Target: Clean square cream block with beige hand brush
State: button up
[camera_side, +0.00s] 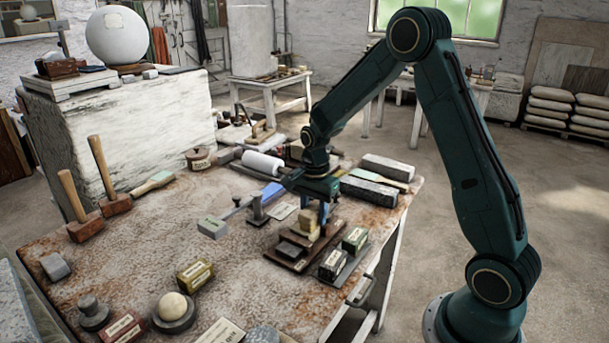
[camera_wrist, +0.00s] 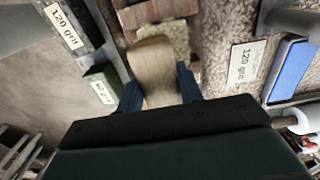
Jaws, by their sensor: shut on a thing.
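My gripper (camera_side: 321,211) is low over the right part of the workbench, and its blue fingers also show in the wrist view (camera_wrist: 160,90). They are shut on the beige hand brush (camera_wrist: 153,64), which has a smooth, rounded body. A rough, speckled cream surface, apparently the square cream block (camera_wrist: 178,36), shows just beyond and beside the brush. In the side view, a cream shape (camera_side: 308,222) sits below the fingers on a brown board; I cannot tell block from brush there. Whether the brush touches the block is hidden.
Grit-labelled blocks (camera_side: 354,240) stand close right of the brown board (camera_side: 290,255). A grey block (camera_side: 212,228) and a dark-based stand (camera_side: 257,212) are to the left. The bench's (camera_side: 150,245) middle left is mostly clear.

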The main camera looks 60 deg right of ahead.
aim_at(308, 213)
jog(key=shift+a, duration=0.5)
jog(key=shift+a, duration=0.1)
jog(key=shift+a, duration=1)
jog(key=shift+d, duration=0.1)
jog(key=shift+d+r, duration=0.7)
jog(key=shift+d, duration=0.3)
jog(key=shift+r, duration=0.1)
jog(key=shift+r, duration=1.15)
jog(key=shift+r, duration=0.15)
jog(key=shift+r, duration=1.9)
